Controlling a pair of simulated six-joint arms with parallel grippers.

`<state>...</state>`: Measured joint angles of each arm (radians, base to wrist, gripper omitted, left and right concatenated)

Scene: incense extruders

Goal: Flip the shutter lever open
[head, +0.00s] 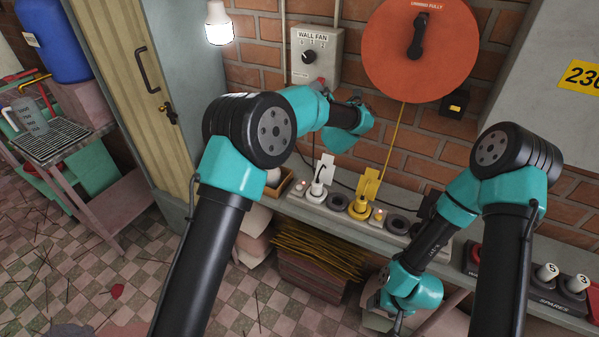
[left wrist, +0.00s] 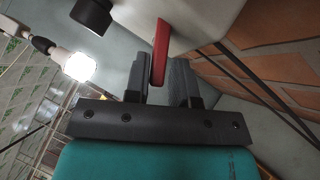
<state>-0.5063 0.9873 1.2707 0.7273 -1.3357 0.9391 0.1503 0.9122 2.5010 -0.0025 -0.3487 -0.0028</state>
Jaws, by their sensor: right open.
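The red lever (left wrist: 159,52) hangs from the underside of the pale control box. In the head view a small red part (head: 320,83) shows at the lower edge of the box marked WALL FAN (head: 318,52).
A lit bulb (head: 219,24) hangs left of the box. A round orange disc (head: 419,50) is on the brick wall to the right. The bench below carries sockets with a white plug (head: 317,188) and a yellow plug (head: 360,206). Incense sticks (head: 318,248) lie under it.

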